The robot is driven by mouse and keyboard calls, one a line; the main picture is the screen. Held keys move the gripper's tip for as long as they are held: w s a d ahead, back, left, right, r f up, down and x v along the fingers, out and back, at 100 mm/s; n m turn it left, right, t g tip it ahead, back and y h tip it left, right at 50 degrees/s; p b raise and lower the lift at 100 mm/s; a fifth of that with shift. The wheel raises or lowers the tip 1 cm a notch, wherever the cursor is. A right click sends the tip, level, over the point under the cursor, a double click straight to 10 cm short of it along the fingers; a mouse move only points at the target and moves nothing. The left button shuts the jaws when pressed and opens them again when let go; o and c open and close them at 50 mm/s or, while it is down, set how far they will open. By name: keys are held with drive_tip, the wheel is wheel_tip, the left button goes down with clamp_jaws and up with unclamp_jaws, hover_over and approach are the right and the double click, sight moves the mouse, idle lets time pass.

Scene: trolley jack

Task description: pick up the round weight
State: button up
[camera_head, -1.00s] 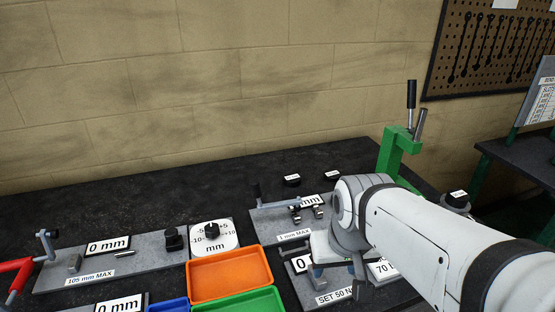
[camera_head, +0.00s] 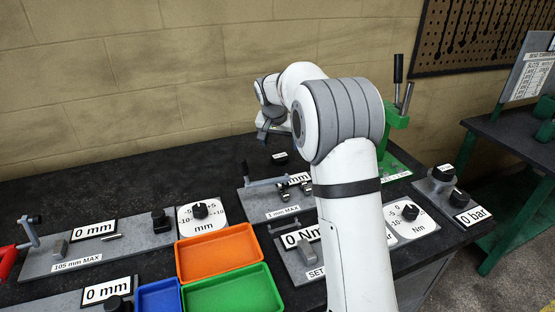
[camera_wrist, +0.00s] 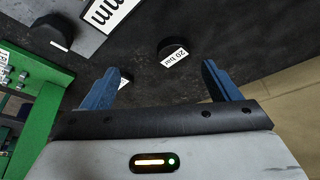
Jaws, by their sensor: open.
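A black round weight (camera_head: 280,158) with a white label stands on the dark bench top, behind the 1 mm MAX plate. In the wrist view the same kind of black weight (camera_wrist: 172,48), labelled 20 bar, lies ahead of the fingertips, between their lines. A second dark piece with a white label (camera_wrist: 124,83) is partly hidden behind the left finger; my arm blocks that area in the head view. My gripper (camera_wrist: 161,69) is open and empty, with two blue fingers apart. In the head view my gripper (camera_head: 268,130) hangs above the back of the bench, near the weight.
The 1 mm MAX plate (camera_head: 262,203) with its crank stands in front of the weight. A green jack frame (camera_head: 397,115) stands to the right. Orange (camera_head: 217,262), green and blue trays sit in front. The wall (camera_head: 150,80) is close behind. The bench's back left is clear.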

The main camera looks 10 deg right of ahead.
approach(280, 156)
drive_tip(key=f, duration=0.1)
drive_tip(key=shift+m, duration=0.4)
drive_tip(key=p+x, duration=0.1)
drive_tip(key=x, duration=0.7)
drive_tip(key=shift+w+r, duration=0.1)
drive_tip(key=shift+w, duration=0.05)
drive_tip(key=shift+c, duration=0.5)
drive_tip(key=shift+r, duration=0.1)
drive_tip(key=c, duration=1.3)
